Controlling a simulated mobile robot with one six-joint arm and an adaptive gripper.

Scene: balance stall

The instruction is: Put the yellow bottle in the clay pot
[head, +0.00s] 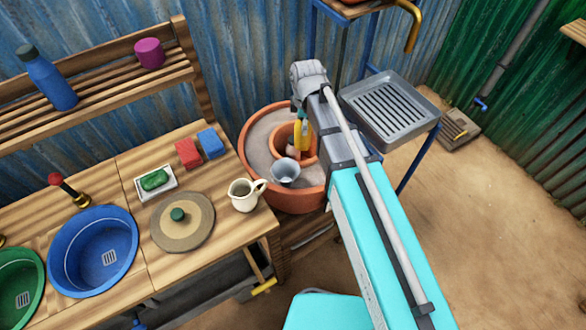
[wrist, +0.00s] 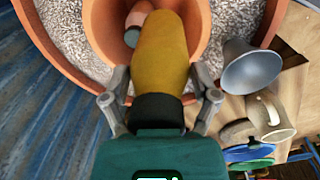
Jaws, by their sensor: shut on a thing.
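The yellow bottle (head: 303,132) is held by my gripper (head: 304,106), which is shut on it near its black cap. In the wrist view the bottle (wrist: 160,50) lies between the two fingers (wrist: 161,85), cap end toward the palm and body pointing away. The clay pot is a large terracotta pot (head: 252,172) with pale gravel and a smaller inner clay pot (head: 277,143). The bottle's far end is over the inner pot's opening (wrist: 102,25); whether it touches the bottom is hidden. A small pinkish, pale-ended object (wrist: 137,20) lies inside the inner pot.
A metal drain tray (head: 390,105) stands to the right. The corrugated wall is close behind.

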